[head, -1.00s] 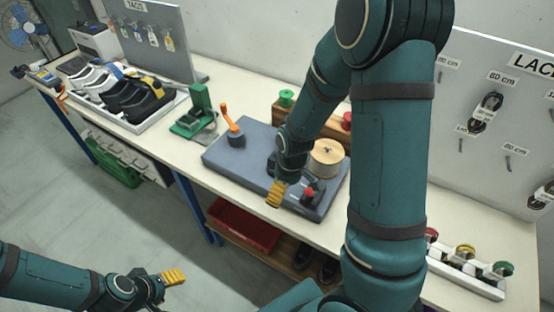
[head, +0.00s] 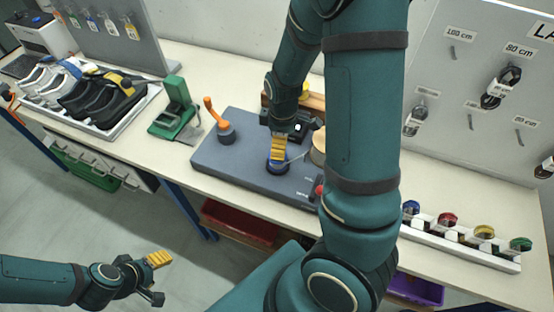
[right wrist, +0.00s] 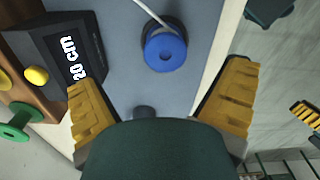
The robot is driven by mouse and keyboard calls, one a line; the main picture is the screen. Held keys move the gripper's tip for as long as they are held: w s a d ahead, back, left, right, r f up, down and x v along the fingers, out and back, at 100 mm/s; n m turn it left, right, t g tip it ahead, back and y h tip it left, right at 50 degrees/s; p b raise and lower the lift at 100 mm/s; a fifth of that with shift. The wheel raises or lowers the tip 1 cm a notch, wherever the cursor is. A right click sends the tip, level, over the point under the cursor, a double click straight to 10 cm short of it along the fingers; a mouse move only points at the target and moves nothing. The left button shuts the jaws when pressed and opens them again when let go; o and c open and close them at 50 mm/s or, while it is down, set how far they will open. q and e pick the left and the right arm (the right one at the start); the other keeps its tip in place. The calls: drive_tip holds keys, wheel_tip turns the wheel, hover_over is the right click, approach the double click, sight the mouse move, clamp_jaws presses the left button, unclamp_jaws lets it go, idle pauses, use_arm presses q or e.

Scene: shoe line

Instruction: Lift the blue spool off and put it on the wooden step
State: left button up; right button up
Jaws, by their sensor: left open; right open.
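The blue spool (right wrist: 165,50) stands on the grey base plate (right wrist: 195,20), with a pale cord running to it, in the right wrist view. In the head view only its lower edge (head: 277,170) shows below my right gripper (head: 280,148). In the right wrist view my right gripper (right wrist: 161,80) is open, with the spool ahead, between the lines of its fingers and untouched. The wooden step (right wrist: 18,90) is at the left of that view; in the head view the step (head: 316,101) is behind the plate, partly hidden by my arm. My left gripper (head: 160,277) is open and empty, away from the bench.
A yellow spool (right wrist: 37,75) and a green spool (right wrist: 15,128) are at the step. A black block marked 20 cm (right wrist: 75,45) stands beside it. An orange-handled lever (head: 220,125) rises from the plate's left.

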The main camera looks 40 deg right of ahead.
sight(274, 166)
drive_tip(key=f, duration=0.3)
drive_tip(key=shift+w+f, duration=0.2)
drive_tip(key=shift+f, duration=0.1)
drive_tip(key=shift+s+a+f+b, duration=0.1)
drive_tip(key=shift+a+f+b, duration=0.15)
drive_tip(key=shift+f, duration=0.2)
drive_tip(key=f, duration=0.2)
drive_tip(key=a+f, duration=0.1)
drive_tip(key=shift+w+f+b, duration=0.25)
drive_tip(key=shift+w+b, duration=0.05)
drive_tip(key=shift+f, duration=0.45)
drive_tip(key=c, duration=1.3)
